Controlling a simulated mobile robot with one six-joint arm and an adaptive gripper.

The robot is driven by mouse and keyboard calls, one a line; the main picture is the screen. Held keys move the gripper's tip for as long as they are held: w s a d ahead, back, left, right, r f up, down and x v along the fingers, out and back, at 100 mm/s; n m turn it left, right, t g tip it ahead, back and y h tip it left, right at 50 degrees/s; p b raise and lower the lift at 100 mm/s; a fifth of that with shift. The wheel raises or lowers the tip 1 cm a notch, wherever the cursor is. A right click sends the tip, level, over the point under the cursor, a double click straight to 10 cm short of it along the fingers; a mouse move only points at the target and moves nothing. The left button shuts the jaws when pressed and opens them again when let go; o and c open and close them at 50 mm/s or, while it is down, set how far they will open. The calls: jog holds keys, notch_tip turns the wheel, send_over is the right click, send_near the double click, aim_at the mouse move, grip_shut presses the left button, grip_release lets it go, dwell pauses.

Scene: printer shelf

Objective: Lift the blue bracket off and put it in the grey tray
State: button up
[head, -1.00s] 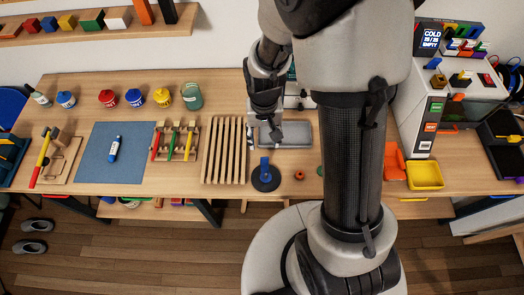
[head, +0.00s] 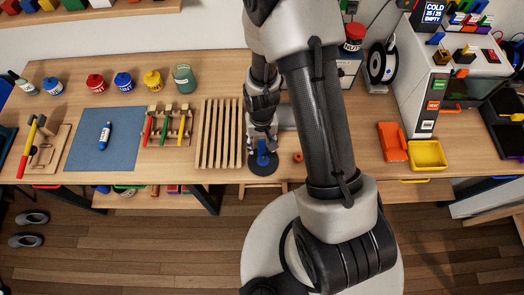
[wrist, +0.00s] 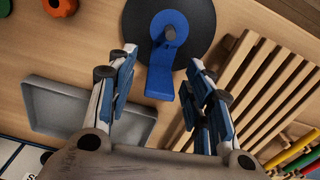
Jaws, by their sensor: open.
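The blue bracket (head: 262,154) stands on a round black plate (head: 262,168) near the table's front edge. In the wrist view the bracket (wrist: 165,60) has its round end around a grey peg at the plate's middle, and its flat arm points toward my gripper. My gripper (wrist: 163,85) is open, with the end of the bracket's arm between and just ahead of its fingertips; I cannot tell if they touch. In the head view my gripper (head: 262,143) is right above the bracket. The grey tray (wrist: 85,115) is empty where seen; my arm partly hides it in the head view (head: 287,117).
A slatted wooden rack (head: 218,135) stands close left of the black plate. An orange ring (head: 298,157) lies to its right. Orange (head: 392,142) and yellow (head: 428,155) bins sit farther right, before the white printer (head: 425,95).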

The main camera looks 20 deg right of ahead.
jog(key=shift+f, duration=0.2)
jog(key=shift+c, duration=0.4)
grip_shut()
